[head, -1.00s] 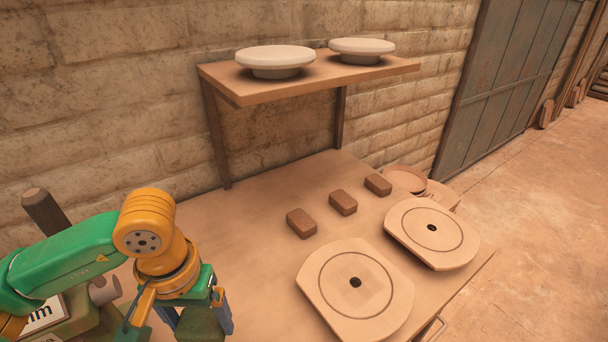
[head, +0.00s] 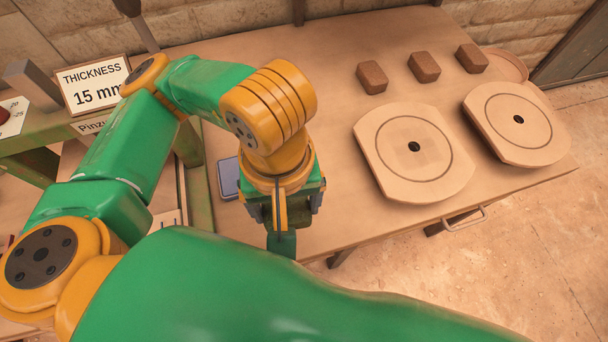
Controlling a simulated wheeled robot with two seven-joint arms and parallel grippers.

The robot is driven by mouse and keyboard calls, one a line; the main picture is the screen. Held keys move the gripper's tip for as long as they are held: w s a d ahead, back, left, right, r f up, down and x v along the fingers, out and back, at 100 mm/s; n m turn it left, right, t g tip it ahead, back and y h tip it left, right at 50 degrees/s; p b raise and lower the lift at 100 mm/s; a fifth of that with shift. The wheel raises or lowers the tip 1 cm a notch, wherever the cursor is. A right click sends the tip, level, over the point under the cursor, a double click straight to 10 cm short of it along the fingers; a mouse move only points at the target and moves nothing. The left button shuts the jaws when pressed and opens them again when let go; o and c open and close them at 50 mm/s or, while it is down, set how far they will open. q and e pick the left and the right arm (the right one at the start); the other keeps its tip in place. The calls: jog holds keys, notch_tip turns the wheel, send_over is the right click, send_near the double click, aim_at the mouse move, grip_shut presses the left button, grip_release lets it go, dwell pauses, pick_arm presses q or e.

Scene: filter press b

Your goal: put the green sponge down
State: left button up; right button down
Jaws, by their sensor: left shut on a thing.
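My left gripper (head: 283,232) points down over the left part of the wooden table, left of the round-marked boards. It is shut on the green sponge. A blue-grey flat piece (head: 228,178) lies on the table just left of the gripper. My right gripper is not in view.
Two pale boards (head: 414,147) (head: 518,119) with dark centre holes lie on the wooden table (head: 310,80). Three brown blocks (head: 372,77) (head: 424,66) (head: 472,58) stand behind them. A "THICKNESS 15 mm" sign (head: 95,84) stands at the left. The table behind my gripper is clear.

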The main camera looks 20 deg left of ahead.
pick_arm(q)
jog(key=shift+s+d+f+n+p, duration=0.2)
jog(key=shift+s+n+p, duration=0.1)
jog(key=shift+s+n, duration=0.3)
jog(key=p, duration=0.3)
jog(key=shift+w+a+r, duration=0.15)
jog(key=shift+w+r, duration=0.1)
jog(key=shift+w, duration=0.15)
jog(key=shift+w+a+f+p, duration=0.45)
jog(key=shift+w+f, duration=0.35)
jog(key=shift+w, duration=0.05)
jog(key=w+a+f, duration=0.1)
jog(key=w+f, duration=0.2)
jog(key=w+a+f, duration=0.1)
jog(key=w+f, duration=0.2)
jog(key=w, duration=0.1)
jog(key=w+a+f, duration=0.2)
jog(key=w+f, duration=0.1)
jog(key=shift+w+f+p, duration=0.1)
jog(key=shift+w+p, duration=0.05)
jog(key=shift+p, duration=0.25)
notch_tip(320, 180, down, 3)
jog(key=shift+f, duration=0.1)
